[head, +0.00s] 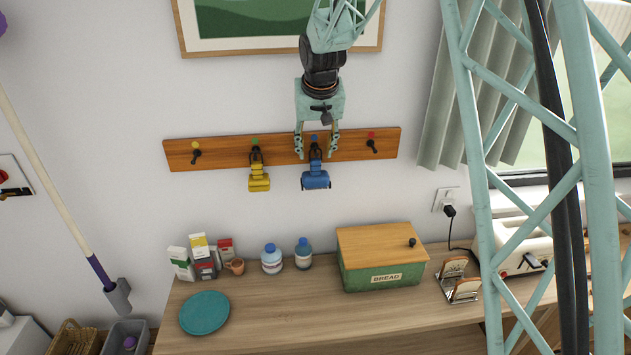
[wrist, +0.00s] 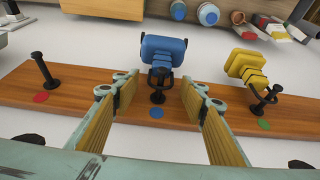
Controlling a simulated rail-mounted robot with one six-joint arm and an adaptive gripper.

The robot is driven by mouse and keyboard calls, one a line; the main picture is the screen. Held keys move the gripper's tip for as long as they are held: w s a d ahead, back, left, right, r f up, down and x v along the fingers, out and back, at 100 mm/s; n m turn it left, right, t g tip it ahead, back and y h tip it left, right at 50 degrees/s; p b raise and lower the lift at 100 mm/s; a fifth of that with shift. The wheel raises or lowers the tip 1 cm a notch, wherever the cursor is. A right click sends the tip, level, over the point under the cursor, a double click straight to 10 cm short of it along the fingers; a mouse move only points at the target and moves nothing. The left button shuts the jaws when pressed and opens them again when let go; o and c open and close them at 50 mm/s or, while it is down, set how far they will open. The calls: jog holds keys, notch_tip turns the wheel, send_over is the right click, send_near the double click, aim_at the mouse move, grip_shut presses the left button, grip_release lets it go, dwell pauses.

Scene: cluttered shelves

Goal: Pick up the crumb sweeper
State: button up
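Two small hand tools hang from pegs on a wooden wall rail (head: 355,147); either may be the crumb sweeper. A blue one (head: 316,178) hangs under the blue dot, and a yellow one (head: 259,180) hangs to its left under the green dot. My gripper (head: 316,148) is open, pointing down at the blue tool's peg. In the wrist view, the blue tool (wrist: 163,50) lies between and just beyond the open fingertips (wrist: 152,92), its handle end on the black peg. The fingers do not appear to touch it. The yellow tool (wrist: 247,68) is right there.
Empty pegs with yellow (head: 195,154) and red (head: 372,144) dots flank the tools. Below, a counter (head: 270,318) holds a green bread box (head: 383,278), bottles (head: 272,260), small cartons (head: 181,264) and a teal plate (head: 205,312). A framed picture (head: 190,53) hangs above.

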dwell(0.3)
jog(key=c, duration=1.2)
jog(key=shift+r, duration=0.65)
jog(key=shift+s+r, duration=0.1)
jog(key=shift+r, duration=0.05)
jog(key=s+d+b, duration=0.1)
jog(key=s, duration=0.4)
jog(key=s+d+b, duration=0.1)
jog(key=s, duration=0.5)
jog(key=s+d+b, duration=0.1)
jog(key=s, duration=0.5)
jog(key=shift+s, duration=0.25)
